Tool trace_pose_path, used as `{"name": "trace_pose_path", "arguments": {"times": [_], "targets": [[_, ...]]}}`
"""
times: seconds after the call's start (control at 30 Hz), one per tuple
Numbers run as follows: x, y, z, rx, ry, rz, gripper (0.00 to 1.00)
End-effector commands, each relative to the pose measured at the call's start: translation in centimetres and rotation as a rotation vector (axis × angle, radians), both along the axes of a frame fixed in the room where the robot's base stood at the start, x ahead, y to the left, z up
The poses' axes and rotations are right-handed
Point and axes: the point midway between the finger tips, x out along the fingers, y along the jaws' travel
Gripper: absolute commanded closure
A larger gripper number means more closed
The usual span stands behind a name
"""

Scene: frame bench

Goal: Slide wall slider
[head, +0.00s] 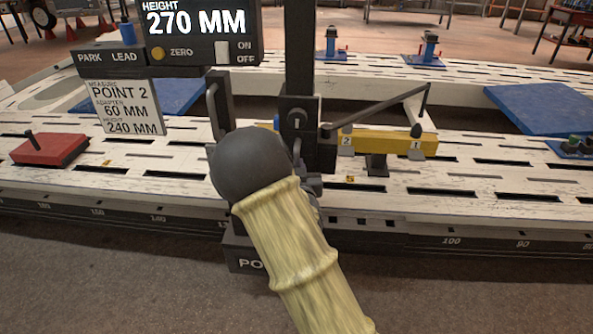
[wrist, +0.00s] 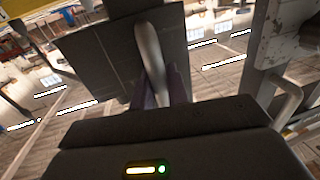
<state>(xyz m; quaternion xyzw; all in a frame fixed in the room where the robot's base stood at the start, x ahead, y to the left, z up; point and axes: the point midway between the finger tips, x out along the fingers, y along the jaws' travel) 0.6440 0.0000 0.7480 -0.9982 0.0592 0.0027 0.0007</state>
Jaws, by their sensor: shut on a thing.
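A dark slider carriage (head: 297,118) sits on a black vertical post (head: 299,45) in the head view. A dark block with a grey bar handle (head: 213,112) stands to its left. In the wrist view my gripper (wrist: 165,92) is shut on a pale grey bar handle (wrist: 149,55) in front of a dark panel (wrist: 95,62). In the head view my arm's dark joint and yellow sleeve hide the gripper and its contact. The display (head: 195,20) above reads HEIGHT 270 MM. A card (head: 126,106) reads POINT 2, ADAPTER 60 MM, HEIGHT 240 MM.
A second bar handle (wrist: 288,102) is at the right in the wrist view. A yellow bar (head: 385,141) extends right of the post with an angled arm above it. The slotted white bench (head: 480,175) carries a red block (head: 48,148) and blue plates (head: 540,108).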

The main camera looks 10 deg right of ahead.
Motion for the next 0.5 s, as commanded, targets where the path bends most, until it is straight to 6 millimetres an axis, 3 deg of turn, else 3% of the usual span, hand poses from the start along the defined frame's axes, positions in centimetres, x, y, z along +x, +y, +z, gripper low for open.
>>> {"name": "trace_pose_path", "arguments": {"times": [0.03, 0.2, 0.33, 0.5], "targets": [[0.1, 0.0, 2.1, 0.003, -0.010, 0.000, 1.00], [0.1, 0.0, 5.6, 0.005, -0.013, 0.001, 1.00], [0.1, -0.1, 7.5, 0.003, -0.012, 0.000, 1.00], [0.1, 0.0, 8.1, 0.001, -0.010, 0.001, 1.00]]}}
